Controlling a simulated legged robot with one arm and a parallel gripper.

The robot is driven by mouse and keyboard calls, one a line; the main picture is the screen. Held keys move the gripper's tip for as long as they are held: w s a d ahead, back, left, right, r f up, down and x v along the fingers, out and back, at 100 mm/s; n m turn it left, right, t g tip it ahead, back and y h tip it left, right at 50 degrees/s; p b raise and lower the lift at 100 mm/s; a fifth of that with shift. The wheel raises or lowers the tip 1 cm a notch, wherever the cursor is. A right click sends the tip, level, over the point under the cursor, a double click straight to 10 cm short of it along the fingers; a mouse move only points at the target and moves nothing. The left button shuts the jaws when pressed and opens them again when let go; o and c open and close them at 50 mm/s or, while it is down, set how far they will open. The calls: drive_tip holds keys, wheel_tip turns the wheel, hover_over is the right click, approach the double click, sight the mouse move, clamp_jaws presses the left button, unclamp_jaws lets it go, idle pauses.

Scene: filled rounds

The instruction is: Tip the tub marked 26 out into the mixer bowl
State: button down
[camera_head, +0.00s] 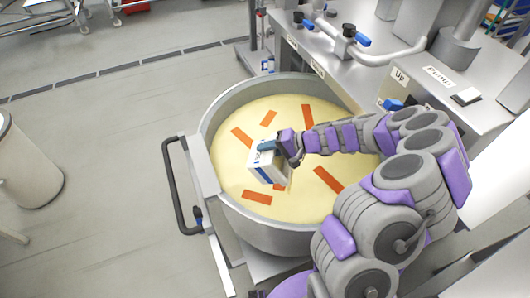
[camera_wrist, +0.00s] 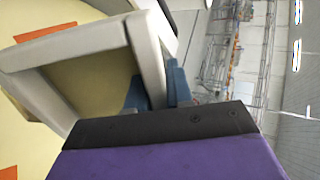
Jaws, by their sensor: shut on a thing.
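The mixer bowl (camera_head: 219,205) is a large round metal bowl in the middle of the head view. It holds a pale yellow mass with several flat orange strips on it. My gripper (camera_head: 268,147) is over the bowl, shut on a white tub (camera_head: 263,168) with a blue band. The tub is tilted over the yellow mass; its marking is too small to read. In the wrist view the tub (camera_wrist: 140,50) shows its pale rim beside the blue fingertips, and its visible inside looks yellowish. Whether anything is left in it I cannot tell.
A black handle (camera_head: 172,190) stands out at the bowl's left. A steel machine with a blue-handled valve (camera_head: 362,40) and a plate marked "Pump" (camera_head: 438,76) stands behind right. A beige bin (camera_head: 28,170) stands at the far left. The floor between is clear.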

drive_tip(key=shift+s+d+t+y+b, duration=0.15)
drive_tip(key=shift+d+y+b, duration=0.4)
drive_tip(key=shift+b, duration=0.65)
drive_tip(key=shift+s+d+t+y+b, duration=0.15)
drive_tip(key=shift+d+y+b, duration=0.4)
drive_tip(key=shift+b, duration=0.65)
drive_tip(key=shift+s+d+r+y+b, duration=0.15)
drive_tip(key=shift+d+y+b, duration=0.25)
drive_tip(key=shift+b, duration=0.5)
idle(2.6)
